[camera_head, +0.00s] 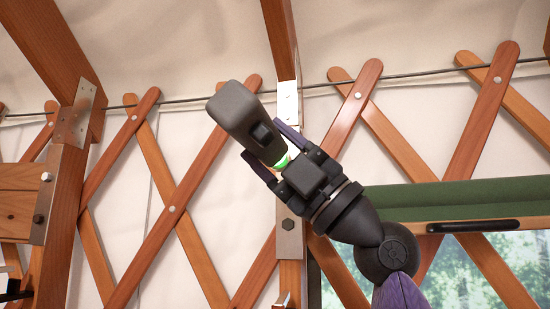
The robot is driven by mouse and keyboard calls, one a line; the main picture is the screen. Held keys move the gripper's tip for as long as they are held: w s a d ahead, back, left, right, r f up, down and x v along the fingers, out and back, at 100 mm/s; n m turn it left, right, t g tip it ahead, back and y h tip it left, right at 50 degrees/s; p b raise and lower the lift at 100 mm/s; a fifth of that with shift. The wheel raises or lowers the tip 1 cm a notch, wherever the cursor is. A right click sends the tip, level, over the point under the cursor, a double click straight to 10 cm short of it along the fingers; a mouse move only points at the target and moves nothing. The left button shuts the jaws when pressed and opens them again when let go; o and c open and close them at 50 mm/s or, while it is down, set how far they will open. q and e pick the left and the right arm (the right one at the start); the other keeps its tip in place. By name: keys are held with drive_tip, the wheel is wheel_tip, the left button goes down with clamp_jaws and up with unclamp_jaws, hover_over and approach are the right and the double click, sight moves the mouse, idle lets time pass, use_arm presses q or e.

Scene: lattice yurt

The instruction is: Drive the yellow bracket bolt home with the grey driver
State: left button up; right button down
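My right gripper (274,152) reaches up from the lower right. Its fingers are closed around the narrow part of the grey driver (238,112), where a white and green band shows. The driver's thick dark body points to the upper left, raised in front of the lattice wall. A metal bracket plate (290,240) with a dark hex bolt (288,224) is on the middle post, just below the gripper. More metal plate (288,100) shows above the gripper. I see no yellow bolt; the gripper and driver hide part of the post. My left gripper is not in view.
A left wooden post carries a metal bracket (74,124); a lower plate there has a silver and a dark bolt (38,218). Crossed wooden slats (170,210) cover the wall. A window with a green roll (460,199) is at right. A thin cable crosses above.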

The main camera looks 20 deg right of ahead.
sight(244, 114)
drive_tip(key=s+a+b, duration=0.1)
drive_tip(key=s, duration=0.2)
drive_tip(key=s+a+b, duration=0.3)
drive_tip(key=s+a, duration=0.1)
drive_tip(key=s, duration=0.1)
drive_tip(key=shift+s+a, duration=0.1)
drive_tip(key=shift+s, duration=0.2)
drive_tip(key=shift+w, duration=0.1)
